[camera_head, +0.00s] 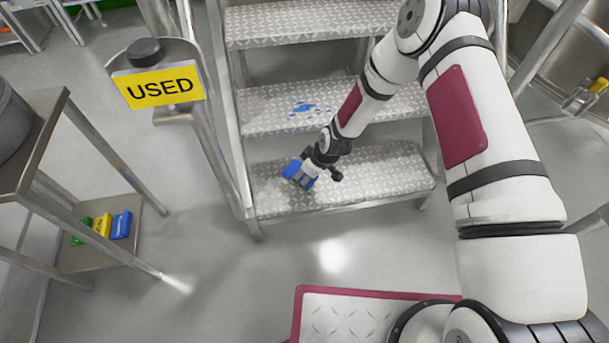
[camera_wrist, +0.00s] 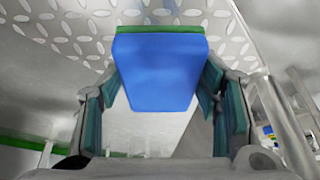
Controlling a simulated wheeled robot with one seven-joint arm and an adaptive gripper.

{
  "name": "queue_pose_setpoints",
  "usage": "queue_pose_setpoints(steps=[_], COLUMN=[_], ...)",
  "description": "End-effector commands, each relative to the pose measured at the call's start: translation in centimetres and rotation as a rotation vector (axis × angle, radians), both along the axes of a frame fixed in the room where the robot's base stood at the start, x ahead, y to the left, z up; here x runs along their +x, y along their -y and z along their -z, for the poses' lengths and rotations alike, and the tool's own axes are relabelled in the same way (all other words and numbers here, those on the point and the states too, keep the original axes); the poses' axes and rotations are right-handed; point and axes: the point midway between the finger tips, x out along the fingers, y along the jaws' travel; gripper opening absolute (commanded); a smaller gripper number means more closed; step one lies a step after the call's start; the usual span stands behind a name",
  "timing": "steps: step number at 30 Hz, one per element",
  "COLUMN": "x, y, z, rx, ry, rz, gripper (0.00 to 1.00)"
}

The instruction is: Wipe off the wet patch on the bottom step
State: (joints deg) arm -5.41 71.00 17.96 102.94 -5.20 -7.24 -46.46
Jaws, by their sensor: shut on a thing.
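My gripper (camera_head: 307,178) is at the left part of the bottom step (camera_head: 375,180), shut on a blue block-shaped wiper (camera_head: 291,168). In the wrist view the blue wiper (camera_wrist: 155,75) sits between the fingers, with a green layer (camera_wrist: 160,29) along its far edge. The patterned metal tread shows just beyond it. I cannot tell whether the wiper touches the tread. No wet patch can be made out on the bottom step; the wiper and gripper hide part of it. A blue patch (camera_head: 311,108) shows on the step above (camera_head: 260,115).
A yellow "USED" sign (camera_head: 159,86) stands left of the steps beside a metal rail. A steel cart (camera_head: 110,245) at left holds green (camera_head: 82,230), yellow (camera_head: 103,225) and blue (camera_head: 121,224) packs on its lower shelf. The floor before the steps is clear.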

Motion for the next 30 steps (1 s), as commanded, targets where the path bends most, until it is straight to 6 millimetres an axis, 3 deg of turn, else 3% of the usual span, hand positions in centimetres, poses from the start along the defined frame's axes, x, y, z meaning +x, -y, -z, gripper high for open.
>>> queue_pose_setpoints(steps=[12, 23, 30], x=[0.0, 0.0, -0.1], y=[0.0, 0.0, 0.0], z=[-0.5, -3.3, -3.4], rx=[-0.001, 0.0, 0.0], ry=[0.0, 0.0, -0.001], rz=[0.0, 0.0, 0.0], gripper=[0.35, 0.35, 0.35])
